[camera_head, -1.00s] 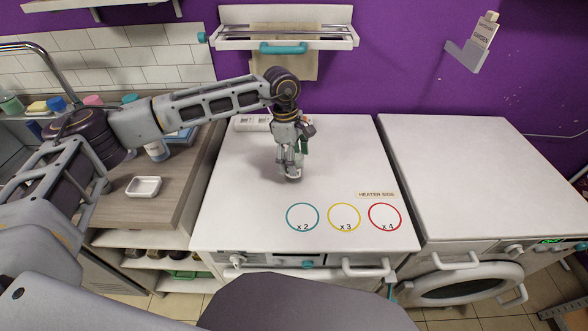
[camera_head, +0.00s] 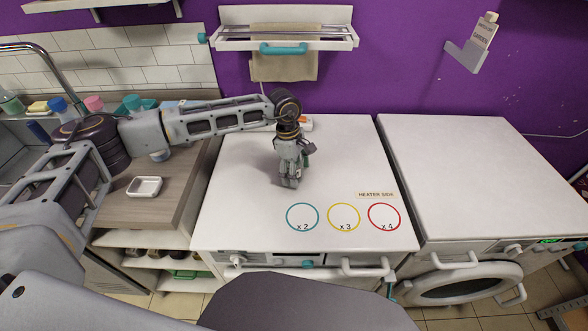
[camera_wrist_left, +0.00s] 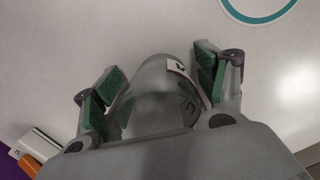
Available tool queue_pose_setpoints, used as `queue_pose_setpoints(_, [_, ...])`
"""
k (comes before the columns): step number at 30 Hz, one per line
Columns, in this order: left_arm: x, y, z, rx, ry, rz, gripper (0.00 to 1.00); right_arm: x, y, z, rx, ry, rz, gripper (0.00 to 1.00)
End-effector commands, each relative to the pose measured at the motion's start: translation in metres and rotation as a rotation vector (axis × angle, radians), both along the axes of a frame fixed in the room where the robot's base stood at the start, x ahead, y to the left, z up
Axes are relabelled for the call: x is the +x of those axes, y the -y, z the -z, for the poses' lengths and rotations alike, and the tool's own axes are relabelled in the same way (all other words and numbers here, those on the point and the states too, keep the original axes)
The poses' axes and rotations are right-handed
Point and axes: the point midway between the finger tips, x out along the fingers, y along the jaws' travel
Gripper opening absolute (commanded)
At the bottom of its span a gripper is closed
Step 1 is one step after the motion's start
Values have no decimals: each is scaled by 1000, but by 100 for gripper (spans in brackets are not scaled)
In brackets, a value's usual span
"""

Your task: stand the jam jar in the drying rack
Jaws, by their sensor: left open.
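My left gripper (camera_head: 289,184) is open and low over the white worktop, pointing down. In the left wrist view its green-padded fingers (camera_wrist_left: 158,88) stand on either side of a clear greyish glass jar (camera_wrist_left: 155,95) with a small white label, seemingly the jam jar. I cannot tell whether the pads touch it. In the head view the jar is hidden by the gripper. A wall rack with rails (camera_head: 240,40) hangs above the worktop; I cannot tell whether it is the drying rack. My right gripper is not in view.
The white worktop (camera_head: 245,205) is mostly clear, with teal, yellow and red rings at its front right. A white and orange item (camera_head: 306,123) lies at its back. A beige towel (camera_head: 284,68) hangs below the wall rack. A white dish (camera_head: 145,187) sits on the wooden counter (camera_head: 120,210).

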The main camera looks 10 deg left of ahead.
Motion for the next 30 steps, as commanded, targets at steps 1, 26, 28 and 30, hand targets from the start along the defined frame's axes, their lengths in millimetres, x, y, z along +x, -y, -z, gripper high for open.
queue_pose_setpoints(1, [0,0,0,0,0,0,72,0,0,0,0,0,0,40])
queue_pose_setpoints(26, [0,0,-1,0,1,0,16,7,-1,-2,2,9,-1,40])
queue_pose_setpoints(28, [0,0,-1,0,1,0,15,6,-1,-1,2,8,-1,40])
queue_pose_setpoints(30, [1,0,-1,0,1,0,15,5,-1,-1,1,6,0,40])
